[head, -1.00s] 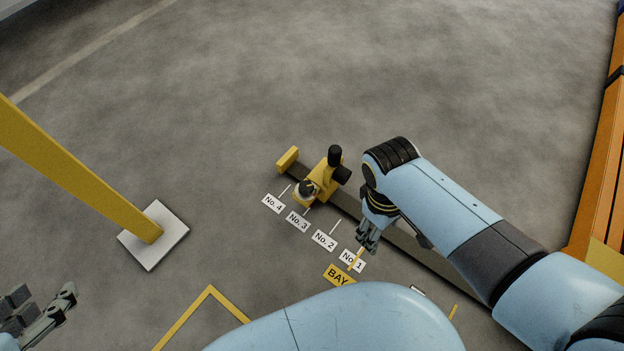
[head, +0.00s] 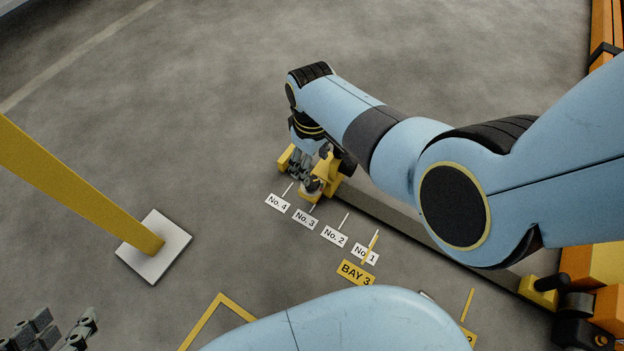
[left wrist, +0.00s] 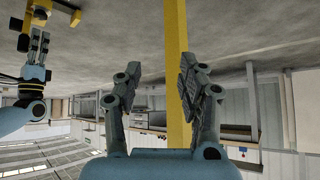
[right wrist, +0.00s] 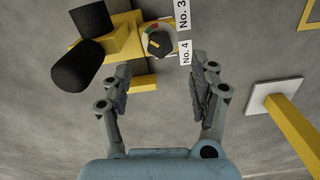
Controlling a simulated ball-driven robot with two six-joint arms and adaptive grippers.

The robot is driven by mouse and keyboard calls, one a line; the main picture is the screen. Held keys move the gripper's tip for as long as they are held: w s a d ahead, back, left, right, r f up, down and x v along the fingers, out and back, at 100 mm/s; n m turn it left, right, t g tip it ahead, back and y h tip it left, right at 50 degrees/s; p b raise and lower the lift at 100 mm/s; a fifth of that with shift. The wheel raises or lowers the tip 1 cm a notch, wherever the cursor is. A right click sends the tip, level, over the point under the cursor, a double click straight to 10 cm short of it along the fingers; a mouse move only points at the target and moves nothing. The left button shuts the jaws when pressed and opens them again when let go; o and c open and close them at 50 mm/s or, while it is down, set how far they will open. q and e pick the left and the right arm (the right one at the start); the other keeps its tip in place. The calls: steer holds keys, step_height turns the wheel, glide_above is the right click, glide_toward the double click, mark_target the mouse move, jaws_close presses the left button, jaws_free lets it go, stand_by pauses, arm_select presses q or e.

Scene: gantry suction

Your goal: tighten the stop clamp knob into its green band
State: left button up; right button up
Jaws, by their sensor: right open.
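The yellow stop clamp (head: 326,180) sits on the dark floor rail near the No. 3 label, partly hidden by my right gripper. Its dark round knob (right wrist: 160,44) has a yellow pointer line and a pale ring with small red and green parts. I cannot tell exactly where the pointer stands against the green band. Black cylinders (right wrist: 78,68) stick out of the clamp. My right gripper (right wrist: 162,74) is open and empty, above the rail's end, with the knob just beyond its fingertips. My left gripper (left wrist: 160,74) is open and empty, far from the clamp at the head view's lower left.
The No. 4 (head: 278,202) to No. 1 labels line the rail (head: 400,222), with a yellow end block (head: 285,158). A yellow post on a white base plate (head: 154,247) stands at left. Orange machinery (head: 605,300) stands at right. Open floor lies beyond the rail.

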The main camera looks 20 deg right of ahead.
mark_target(312, 181)
step_height(312, 181, down, 2)
steer(key=shift+s+f+b, duration=0.1)
steer(key=shift+b, duration=0.45)
step_height(312, 181, down, 2)
steer(key=shift+f+b, duration=0.2)
steer(key=shift+b, duration=0.65)
step_height(312, 181, down, 2)
steer(key=shift+f+b, duration=0.25)
steer(key=shift+b, duration=0.7)
arm_select(q)
steer(key=w+d+r+m+t+h, duration=0.1)
steer(key=w+d+r+t, duration=0.1)
steer(key=w+r+t, duration=0.6)
steer(key=shift+w+r+m+t+h, duration=0.35)
steer(key=shift+r+t, duration=0.95)
steer(key=shift+r, duration=1.25)
arm_select(e)
steer(key=c, duration=1.1)
steer(key=shift+m+p, duration=0.6)
steer(key=shift+m, duration=0.5)
steer(key=shift+c, duration=0.3)
arm_select(q)
steer(key=s+f+g, duration=0.3)
steer(key=s+f, duration=0.1)
steer(key=f, duration=0.4)
steer(key=shift+a+n+g+y, duration=0.3)
steer(key=shift+a+n+y, duration=0.05)
steer(key=shift+n+y, duration=0.1)
